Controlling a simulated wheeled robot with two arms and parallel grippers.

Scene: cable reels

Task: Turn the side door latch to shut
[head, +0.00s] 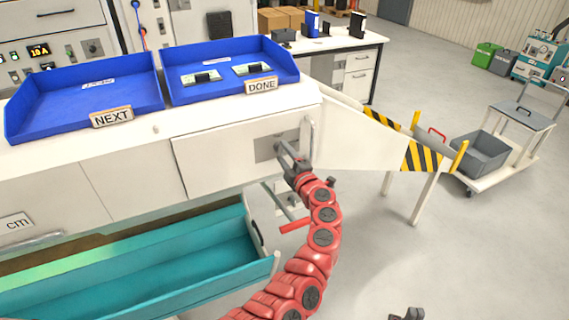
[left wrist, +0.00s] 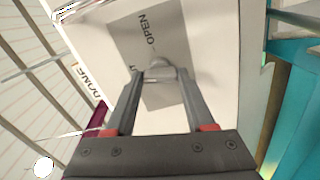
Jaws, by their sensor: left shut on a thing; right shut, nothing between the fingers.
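The side door latch is a small grey knob (left wrist: 170,66) on a grey plate (left wrist: 150,45) marked OPEN. The plate (head: 266,148) also shows in the head view, on the white panel (head: 215,155) at the bench's end. My left gripper (head: 283,150), on the red arm, reaches the plate and covers the latch there. In the left wrist view my left gripper (left wrist: 162,73) has its fingers on either side of the knob, shut on it. Part of the plate's lettering is hidden behind the fingers. My right gripper (head: 406,314) shows only in part at the bottom edge, shut and empty.
Blue trays marked NEXT (head: 85,85) and DONE (head: 285,68) stand on the bench above. A teal open drawer (head: 150,265) lies below. A white guard with striped edges (head: 425,157) juts out at right. Open floor (head: 450,240) lies beyond, with a trolley (head: 500,150).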

